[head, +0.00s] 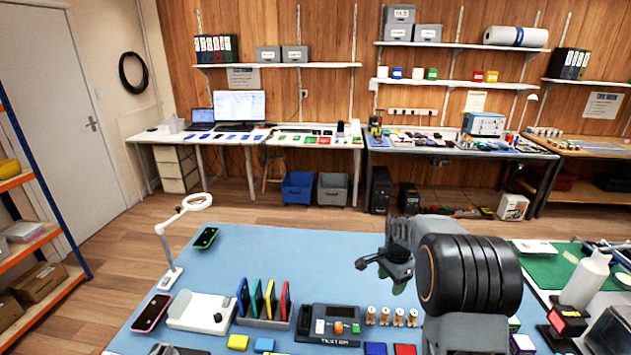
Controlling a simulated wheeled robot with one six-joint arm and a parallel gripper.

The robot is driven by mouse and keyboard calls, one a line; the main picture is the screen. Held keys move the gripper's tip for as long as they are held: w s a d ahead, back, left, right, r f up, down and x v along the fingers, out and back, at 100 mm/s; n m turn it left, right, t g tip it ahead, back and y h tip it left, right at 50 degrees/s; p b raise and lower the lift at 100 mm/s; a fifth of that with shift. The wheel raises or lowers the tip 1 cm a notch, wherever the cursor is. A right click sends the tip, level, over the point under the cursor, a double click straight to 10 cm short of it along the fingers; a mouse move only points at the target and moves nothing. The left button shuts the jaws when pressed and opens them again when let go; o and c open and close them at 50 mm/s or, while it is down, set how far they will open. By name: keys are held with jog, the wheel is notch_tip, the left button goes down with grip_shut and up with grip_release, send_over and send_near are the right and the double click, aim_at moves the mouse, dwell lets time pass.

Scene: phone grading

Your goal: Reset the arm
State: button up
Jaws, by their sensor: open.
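My gripper (380,268) is dark and hangs at the end of my arm, right of the middle of the head view. It is over the far part of the blue work mat (290,255). Its fingers are apart and I see nothing held between them. My thick black arm joint stands just right of the gripper and hides part of the mat and table behind it.
A phone (205,238) and a pink-edged phone (151,312) lie at the mat's left, near a ring lamp (197,201). A rack of coloured phones (265,299) and a tester (329,324) stand in front. A white bottle (586,279) is right. The mat's middle is clear.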

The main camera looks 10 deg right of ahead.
jog(key=s+a+r+n+t, duration=0.1)
jog(key=s+a+r+n, duration=0.2)
jog(key=s, duration=0.4)
jog(key=s+a+r+n+t, duration=0.2)
jog(key=s+a+r+n, duration=0.2)
jog(key=s+r+n, duration=0.1)
jog(key=s+a+r+n+t, duration=0.1)
jog(key=s+a+r+n, duration=0.2)
jog(key=s+n, duration=0.3)
jog(key=s+r, duration=0.1)
jog(key=s, duration=0.3)
jog(key=shift+a+n, duration=0.25)
jog(key=shift+n, duration=0.05)
jog(key=shift+c, duration=0.5)
